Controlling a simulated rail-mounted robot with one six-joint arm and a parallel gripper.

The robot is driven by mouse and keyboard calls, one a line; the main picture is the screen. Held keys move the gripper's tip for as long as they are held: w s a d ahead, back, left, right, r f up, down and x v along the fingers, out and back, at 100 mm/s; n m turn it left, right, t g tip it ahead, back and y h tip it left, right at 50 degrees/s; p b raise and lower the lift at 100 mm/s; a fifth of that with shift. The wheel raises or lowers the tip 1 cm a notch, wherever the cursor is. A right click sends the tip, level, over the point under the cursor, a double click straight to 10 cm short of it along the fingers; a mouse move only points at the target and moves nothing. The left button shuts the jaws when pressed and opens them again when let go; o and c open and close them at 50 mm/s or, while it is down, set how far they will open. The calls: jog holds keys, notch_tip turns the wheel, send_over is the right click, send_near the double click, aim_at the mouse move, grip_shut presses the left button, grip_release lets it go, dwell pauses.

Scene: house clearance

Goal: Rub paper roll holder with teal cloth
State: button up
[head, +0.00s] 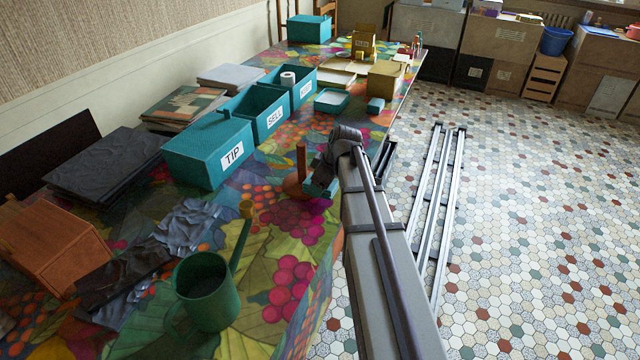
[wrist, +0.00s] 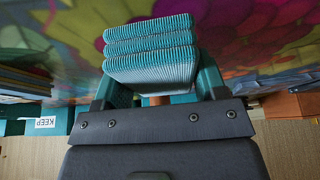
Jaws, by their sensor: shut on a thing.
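The paper roll holder is a brown wooden post (head: 301,160) on a round base (head: 294,187), standing upright on the patterned table in the head view. My gripper (head: 322,182) is right beside it, on its right, low over the table. In the wrist view my gripper (wrist: 155,88) is shut on the teal cloth (wrist: 150,45), a thick folded, ribbed pad between the fingers. A small orange-brown patch shows below the cloth there; I cannot tell whether it is the holder. I cannot tell whether the cloth touches the holder.
Teal bins marked TIP (head: 205,155) and SELL (head: 262,112) stand behind, with a third bin (head: 299,88) and a white roll (head: 288,78). A green watering can (head: 208,292) stands in front. The table's right edge is close; metal rails (head: 435,190) lie on the floor.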

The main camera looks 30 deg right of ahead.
jog(key=shift+w+d, duration=0.35)
jog(key=shift+d, duration=0.15)
jog(key=shift+w+d, duration=0.45)
jog(key=shift+d, duration=0.1)
jog(key=shift+s+a, duration=0.1)
jog(key=shift+s+a, duration=0.4)
jog(key=shift+a, duration=0.1)
dwell(0.3)
jog(key=shift+s+a, duration=0.45)
jog(key=shift+a, duration=0.15)
